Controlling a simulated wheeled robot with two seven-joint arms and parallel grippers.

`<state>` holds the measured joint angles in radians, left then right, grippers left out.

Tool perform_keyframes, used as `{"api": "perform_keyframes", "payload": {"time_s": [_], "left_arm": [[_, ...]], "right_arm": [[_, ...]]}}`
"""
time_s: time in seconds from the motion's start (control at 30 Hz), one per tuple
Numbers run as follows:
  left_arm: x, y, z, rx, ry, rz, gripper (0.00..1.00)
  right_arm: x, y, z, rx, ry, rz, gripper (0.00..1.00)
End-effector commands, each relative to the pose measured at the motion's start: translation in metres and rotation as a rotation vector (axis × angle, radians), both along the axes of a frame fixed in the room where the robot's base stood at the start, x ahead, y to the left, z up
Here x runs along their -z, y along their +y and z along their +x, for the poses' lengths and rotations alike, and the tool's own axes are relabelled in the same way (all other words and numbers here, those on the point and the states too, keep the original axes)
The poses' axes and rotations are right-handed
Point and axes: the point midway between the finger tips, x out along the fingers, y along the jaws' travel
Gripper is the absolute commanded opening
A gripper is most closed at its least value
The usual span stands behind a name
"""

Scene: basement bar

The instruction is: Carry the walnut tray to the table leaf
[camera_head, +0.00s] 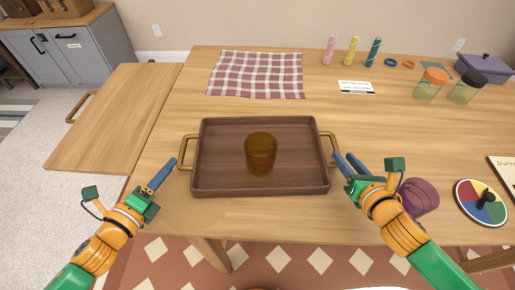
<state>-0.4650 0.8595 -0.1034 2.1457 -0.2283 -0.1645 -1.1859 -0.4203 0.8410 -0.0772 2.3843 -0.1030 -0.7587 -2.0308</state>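The walnut tray (220,135) lies on the wooden table in front of me, with a brass handle at its left end (184,153) and another at its right end (331,150). An amber glass (261,153) stands upright in it. The table leaf (112,115) extends at the table's left side and is bare. My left gripper (168,167) is just outside the left handle; its fingers overlap in view, so their opening is unclear. My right gripper (344,160) is by the right handle, its two blue fingers apart, with nothing visibly held.
A checkered cloth (256,75) lies behind the tray. Three coloured cylinders (352,51), a white card (356,87) and two jars (431,84) stand or lie at the back right. A purple rounded object (418,196) and a colour wheel (481,203) are right of my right gripper.

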Motion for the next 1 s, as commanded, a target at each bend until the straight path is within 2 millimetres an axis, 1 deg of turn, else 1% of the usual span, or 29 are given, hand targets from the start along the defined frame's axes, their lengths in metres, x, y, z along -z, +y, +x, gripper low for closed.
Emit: {"api": "perform_keyframes", "payload": {"time_s": [0.03, 0.37, 0.47, 0.7, 0.8, 0.9, 1.0], "left_arm": [[0.002, 0.0, 0.0, 0.003, -0.003, 0.005, 0.33], [0.001, -0.001, 0.002, 0.004, -0.005, 0.004, 0.33], [0.002, -0.004, 0.011, 0.004, -0.008, 0.004, 0.33], [0.01, -0.018, 0.047, 0.004, -0.008, 0.004, 0.33], [0.014, -0.021, 0.057, 0.002, -0.005, 0.002, 0.33], [0.015, -0.024, 0.063, 0.004, -0.004, 0.003, 0.33], [0.016, -0.025, 0.065, 0.003, -0.003, 0.003, 0.33]], "right_arm": [[0.002, 0.0, 0.0, -0.004, -0.003, -0.006, 0.33], [0.001, 0.0, 0.002, -0.003, -0.004, -0.007, 0.33], [0.004, 0.0, 0.012, -0.001, -0.005, -0.006, 0.33], [0.019, 0.002, 0.048, -0.002, -0.004, -0.005, 0.33], [0.024, 0.002, 0.058, 0.0, -0.003, -0.005, 0.33], [0.027, 0.003, 0.064, -0.004, -0.004, -0.006, 0.33], [0.028, 0.004, 0.066, -0.004, -0.003, -0.006, 0.33]]}}
